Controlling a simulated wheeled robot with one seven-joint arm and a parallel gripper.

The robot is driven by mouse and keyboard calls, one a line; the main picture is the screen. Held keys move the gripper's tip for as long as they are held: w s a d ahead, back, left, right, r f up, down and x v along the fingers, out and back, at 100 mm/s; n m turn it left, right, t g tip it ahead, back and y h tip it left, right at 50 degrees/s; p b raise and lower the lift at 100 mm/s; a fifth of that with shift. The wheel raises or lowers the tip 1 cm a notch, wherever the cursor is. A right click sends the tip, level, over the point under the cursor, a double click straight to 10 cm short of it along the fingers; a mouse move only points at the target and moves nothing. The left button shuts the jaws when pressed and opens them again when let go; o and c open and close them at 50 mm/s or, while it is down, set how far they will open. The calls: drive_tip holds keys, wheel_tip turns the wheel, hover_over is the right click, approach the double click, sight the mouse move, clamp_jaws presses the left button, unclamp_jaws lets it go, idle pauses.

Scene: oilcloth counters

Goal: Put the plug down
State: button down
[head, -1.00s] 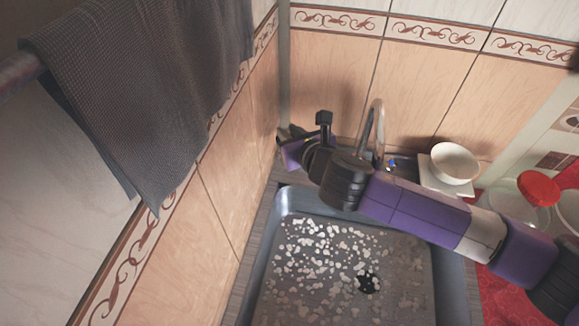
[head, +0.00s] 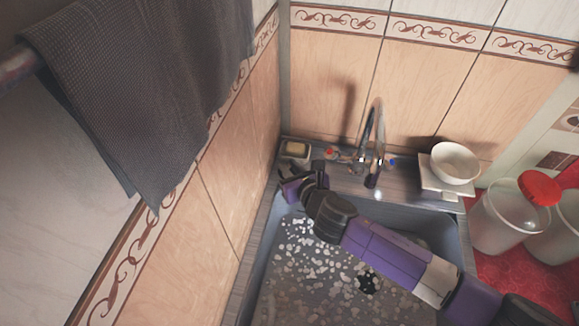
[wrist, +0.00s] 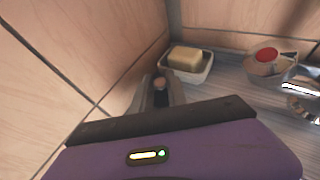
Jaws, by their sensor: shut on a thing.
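My gripper (wrist: 160,92) is shut on the plug (wrist: 160,84), a small brownish piece that shows between the fingers in the wrist view. Most of the plug is hidden by the fingers and the hand. In the head view my gripper (head: 284,174) is at the back left corner of the sink, in front of the soap dish. The plug cannot be made out there. Whether it touches the counter is unclear. The sink (head: 262,250) has a black drain (head: 367,285) in its speckled floor.
A white soap dish (wrist: 202,72) with yellow soap (wrist: 185,57) stands close behind my gripper. The tap (head: 368,150) is to the right. A white bowl (head: 455,162) and clear jars (head: 500,222) stand farther right. Tiled walls close off the left and back.

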drive_tip(key=shift+f, duration=0.1)
drive_tip(key=c, duration=1.3)
unclamp_jaws()
drive_tip(key=shift+r, duration=0.25)
drive_tip(key=v, duration=1.2)
drive_tip(key=shift+f, duration=0.15)
